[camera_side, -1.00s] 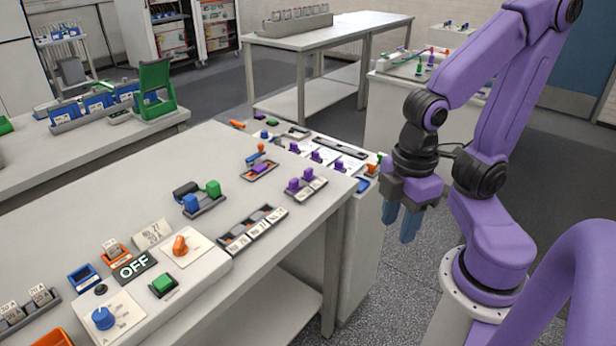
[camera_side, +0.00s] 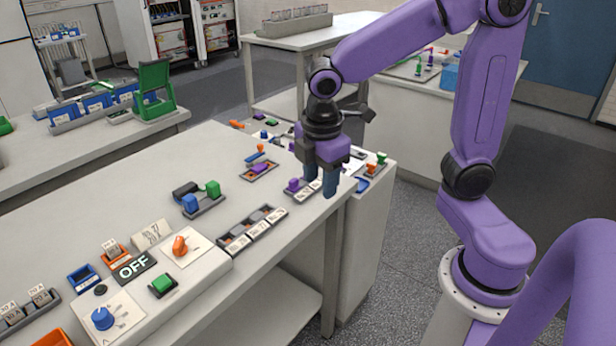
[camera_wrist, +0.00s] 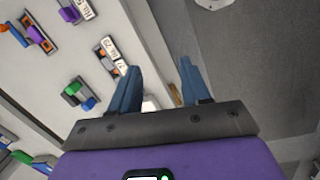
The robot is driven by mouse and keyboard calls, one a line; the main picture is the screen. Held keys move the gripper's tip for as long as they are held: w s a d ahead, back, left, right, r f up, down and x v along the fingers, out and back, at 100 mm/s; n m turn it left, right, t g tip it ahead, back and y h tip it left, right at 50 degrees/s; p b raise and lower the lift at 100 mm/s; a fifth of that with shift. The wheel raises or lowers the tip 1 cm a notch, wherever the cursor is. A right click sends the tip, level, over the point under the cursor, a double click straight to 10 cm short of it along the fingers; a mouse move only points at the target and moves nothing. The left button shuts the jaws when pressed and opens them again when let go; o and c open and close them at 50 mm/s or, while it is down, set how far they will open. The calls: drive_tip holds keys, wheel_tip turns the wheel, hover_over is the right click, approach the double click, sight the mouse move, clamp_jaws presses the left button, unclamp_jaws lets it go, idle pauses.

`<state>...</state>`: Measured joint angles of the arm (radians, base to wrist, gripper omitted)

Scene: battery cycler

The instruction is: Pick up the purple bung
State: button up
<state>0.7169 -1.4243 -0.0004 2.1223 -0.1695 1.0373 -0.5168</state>
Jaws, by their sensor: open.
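Several purple pieces show, and I cannot tell for certain which is the bung. One upright purple piece (camera_side: 292,185) stands in a small labelled rack near the bench's right edge; a purple piece in a labelled rack also shows in the wrist view (camera_wrist: 70,14). Another purple piece (camera_side: 261,168) sits in a small dark tray with orange parts, and also shows in the wrist view (camera_wrist: 35,34). My gripper (camera_side: 319,192) is open and empty, fingers pointing down, in front of the labelled rack in the side view. Its fingertips (camera_wrist: 160,68) hide part of the bench edge.
A holder with blue and green plugs (camera_side: 204,205) stands further in. The bench between these is clear.

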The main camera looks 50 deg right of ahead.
drive_tip(key=w+d+n+g+h, duration=0.1)
drive_tip(key=w+d+n+h, duration=0.1)
drive_tip(key=w+d, duration=0.65)
drive_tip(key=w+d+n+h, duration=0.1)
drive_tip(key=w+d, duration=0.5)
drive_tip(key=w, duration=0.5)
drive_tip(key=x, duration=1.1)
drive_tip(key=shift+d+f, duration=0.2)
drive_tip(key=shift+f, duration=0.1)
drive_tip(key=shift+a+x, duration=0.15)
drive_tip(key=shift+x, duration=1.2)
drive_tip(key=shift+a+x, duration=0.1)
drive_tip(key=shift+x, duration=1.3)
drive_tip(key=shift+s+f, duration=0.1)
drive_tip(key=shift+s, duration=0.05)
clamp_jaws()
